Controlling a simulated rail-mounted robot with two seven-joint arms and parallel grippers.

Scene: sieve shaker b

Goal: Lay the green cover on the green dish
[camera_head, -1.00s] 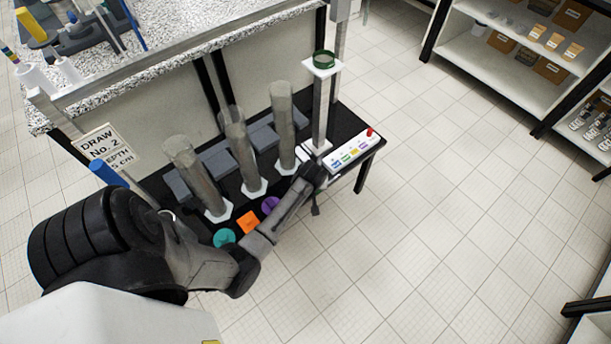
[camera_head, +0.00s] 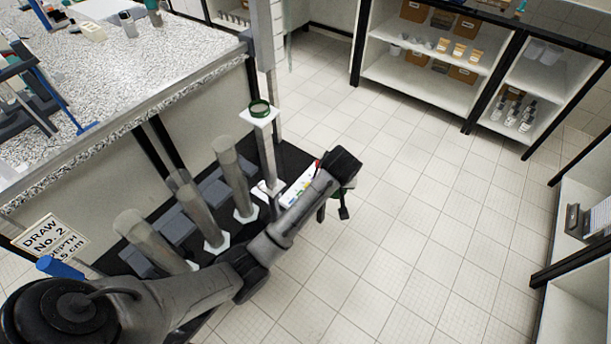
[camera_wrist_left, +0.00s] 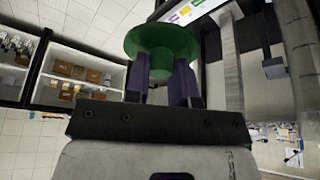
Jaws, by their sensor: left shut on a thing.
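The green dish (camera_head: 259,108) sits on the white top of a tall post at the far end of the black low table. In the left wrist view, the green cover (camera_wrist_left: 160,42) is a round disc with a knob below. My left gripper (camera_wrist_left: 163,82) is shut on that knob between its dark purple fingers. In the head view, my left wrist is right of the post and lower in the picture than the dish, beyond the table's end. The cover is mostly hidden there behind the wrist. My right gripper is in neither view.
Several clear upright tubes (camera_head: 232,175) stand on the black table (camera_head: 292,158) beside my arm. A label strip (camera_head: 300,187) lies at the table's end. The speckled counter (camera_head: 150,75) is behind. Open floor (camera_head: 420,220) and shelves (camera_head: 430,80) are to the right.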

